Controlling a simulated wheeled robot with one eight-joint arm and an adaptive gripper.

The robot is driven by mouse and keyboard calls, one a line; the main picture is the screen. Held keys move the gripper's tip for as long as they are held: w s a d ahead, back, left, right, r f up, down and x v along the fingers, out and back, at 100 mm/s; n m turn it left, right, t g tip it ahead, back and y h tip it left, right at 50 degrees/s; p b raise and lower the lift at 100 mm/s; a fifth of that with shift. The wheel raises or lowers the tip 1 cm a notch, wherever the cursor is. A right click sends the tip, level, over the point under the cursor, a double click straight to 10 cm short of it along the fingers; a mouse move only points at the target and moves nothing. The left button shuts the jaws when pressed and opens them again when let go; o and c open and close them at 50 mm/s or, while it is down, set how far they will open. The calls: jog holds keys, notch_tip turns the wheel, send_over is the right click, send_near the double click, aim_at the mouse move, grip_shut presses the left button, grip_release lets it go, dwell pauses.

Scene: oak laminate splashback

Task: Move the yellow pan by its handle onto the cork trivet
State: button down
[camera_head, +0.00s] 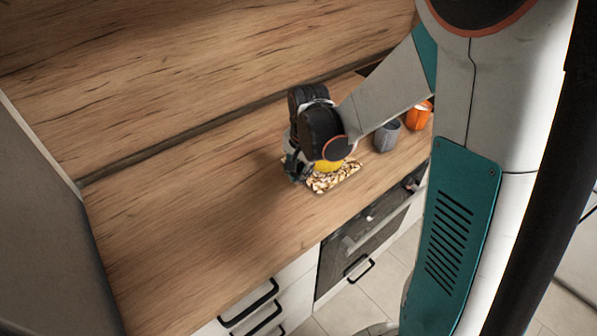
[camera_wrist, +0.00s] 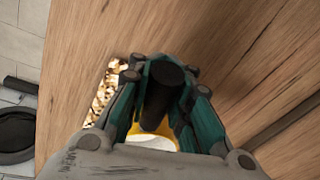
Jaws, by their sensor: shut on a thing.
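The yellow pan (camera_head: 328,165) shows as a small patch below my gripper in the head view, mostly hidden by my wrist. In the wrist view its yellow rim and pale inside (camera_wrist: 152,138) show at the bottom, with its dark handle (camera_wrist: 163,90) between my fingers. My gripper (camera_wrist: 165,75) is shut on the handle. It also shows in the head view (camera_head: 293,170). The cork trivet (camera_head: 335,180), speckled brown and white, lies on the counter beneath or right beside the pan. In the wrist view part of the trivet (camera_wrist: 99,90) shows left of my gripper. I cannot tell whether pan and trivet touch.
A grey cup (camera_head: 387,136) and an orange container (camera_head: 418,115) stand on the counter to the right of the trivet. A wooden splashback (camera_head: 180,70) rises behind. The counter (camera_head: 190,225) is clear to the left. An oven (camera_head: 365,235) sits below the front edge.

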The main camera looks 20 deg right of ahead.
jog(key=c, duration=1.4)
grip_release()
jog(key=shift+o, duration=0.2)
jog(key=shift+s+a, duration=0.1)
jog(key=shift+s+a, duration=1.05)
jog(key=shift+a, duration=0.3)
jog(key=shift+s+a, duration=1.05)
jog(key=shift+a, duration=0.3)
notch_tip(320, 180, up, 7)
jog(key=p, duration=0.5)
jog(key=shift+r, duration=0.1)
